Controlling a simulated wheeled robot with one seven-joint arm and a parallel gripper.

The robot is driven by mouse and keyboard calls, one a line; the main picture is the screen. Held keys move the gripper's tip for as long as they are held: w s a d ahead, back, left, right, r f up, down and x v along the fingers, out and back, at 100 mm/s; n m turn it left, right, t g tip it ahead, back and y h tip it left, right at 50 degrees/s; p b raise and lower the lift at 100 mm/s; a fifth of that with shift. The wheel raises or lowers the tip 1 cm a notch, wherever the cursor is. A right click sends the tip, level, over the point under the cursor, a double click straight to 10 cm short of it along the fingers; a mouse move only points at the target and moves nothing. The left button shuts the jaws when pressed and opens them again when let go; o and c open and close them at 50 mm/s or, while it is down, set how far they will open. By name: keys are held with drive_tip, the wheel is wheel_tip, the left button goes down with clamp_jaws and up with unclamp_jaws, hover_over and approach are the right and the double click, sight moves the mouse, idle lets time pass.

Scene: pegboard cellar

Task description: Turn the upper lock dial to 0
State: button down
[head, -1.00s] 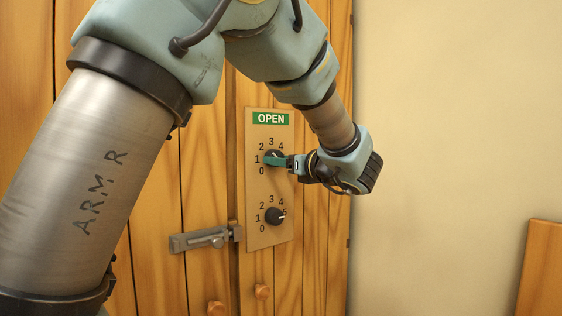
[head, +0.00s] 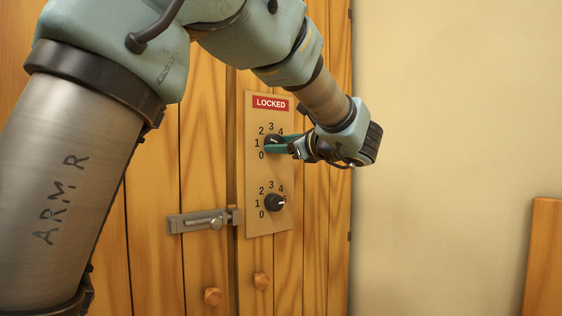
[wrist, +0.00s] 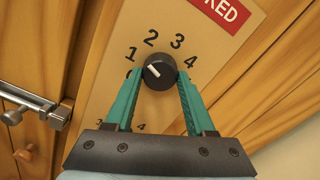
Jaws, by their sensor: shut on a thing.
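The upper lock dial (wrist: 160,73) is a round black knob with a white mark, on a tan panel numbered around it. In the wrist view the mark points up and left, about towards 1. My gripper (wrist: 159,76) is shut on this dial, with a teal finger on either side of it. The left finger partly covers the 0. In the head view my gripper (head: 276,147) reaches the dial from the right and hides part of it. A red sign (head: 270,102) above the dial reads LOCKED.
The lower dial (head: 274,202) sits below on the same panel, its mark pointing right. A metal bolt (head: 200,221) lies left of the panel on the wooden doors. Two round wooden knobs (head: 213,296) are lower down.

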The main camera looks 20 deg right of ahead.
drive_tip(key=shift+n+b, duration=6.4)
drive_tip(key=shift+b, duration=2.15)
drive_tip(key=shift+c, duration=1.3)
unclamp_jaws()
drive_tip(key=shift+r, duration=0.1)
drive_tip(key=s+d, duration=0.2)
drive_tip(key=s, duration=0.8)
drive_tip(key=shift+s, duration=0.3)
